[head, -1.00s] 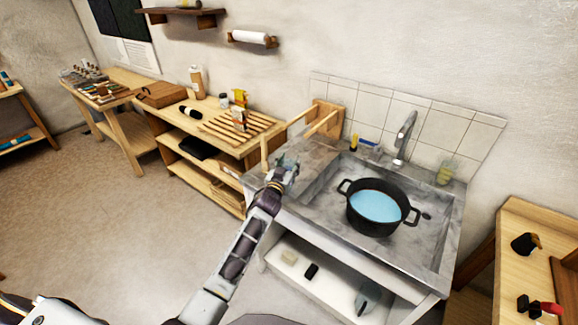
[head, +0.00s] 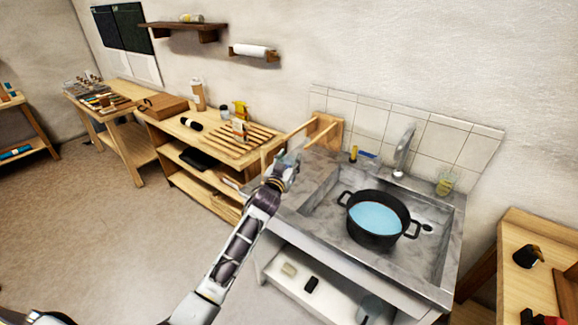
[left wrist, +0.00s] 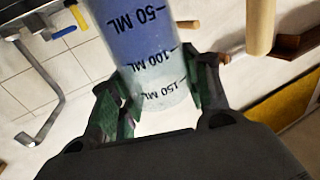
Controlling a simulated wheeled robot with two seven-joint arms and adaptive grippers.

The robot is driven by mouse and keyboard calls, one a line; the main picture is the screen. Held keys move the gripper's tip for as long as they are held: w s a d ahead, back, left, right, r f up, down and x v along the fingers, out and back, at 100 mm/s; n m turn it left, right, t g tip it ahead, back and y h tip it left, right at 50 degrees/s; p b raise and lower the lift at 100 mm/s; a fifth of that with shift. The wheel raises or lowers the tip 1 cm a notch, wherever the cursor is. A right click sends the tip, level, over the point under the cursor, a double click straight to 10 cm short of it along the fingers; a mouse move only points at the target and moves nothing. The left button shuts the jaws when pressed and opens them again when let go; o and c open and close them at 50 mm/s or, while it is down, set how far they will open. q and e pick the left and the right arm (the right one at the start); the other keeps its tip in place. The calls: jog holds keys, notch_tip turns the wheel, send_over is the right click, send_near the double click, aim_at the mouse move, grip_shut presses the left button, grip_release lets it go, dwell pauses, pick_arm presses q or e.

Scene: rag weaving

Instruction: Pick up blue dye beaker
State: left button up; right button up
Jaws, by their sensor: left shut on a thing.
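The blue dye beaker (left wrist: 150,50) fills the upper middle of the left wrist view. It is clear, with dark mL marks and blue liquid, and appears upside down in that picture. My left gripper (left wrist: 162,88) is shut on it, with green-padded fingers on both sides. In the head view my left gripper (head: 284,170) is over the left edge of the sink counter, and the pale beaker (head: 293,154) shows only faintly there. My right gripper is not in view.
A black pot (head: 377,220) of light blue liquid stands in the sink basin (head: 318,212). A wooden rack (head: 325,130) stands close behind my left gripper. A faucet (head: 404,145) and a yellowish glass (head: 446,182) are at the back. A slatted workbench (head: 215,150) is to the left.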

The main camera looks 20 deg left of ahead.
pick_arm(q)
jog(key=shift+r, duration=0.85)
jog(key=shift+r, duration=0.1)
jog(key=o, duration=0.6)
jog(key=shift+c, duration=0.2)
jog(key=c, duration=0.6)
jog(key=shift+o, duration=0.2)
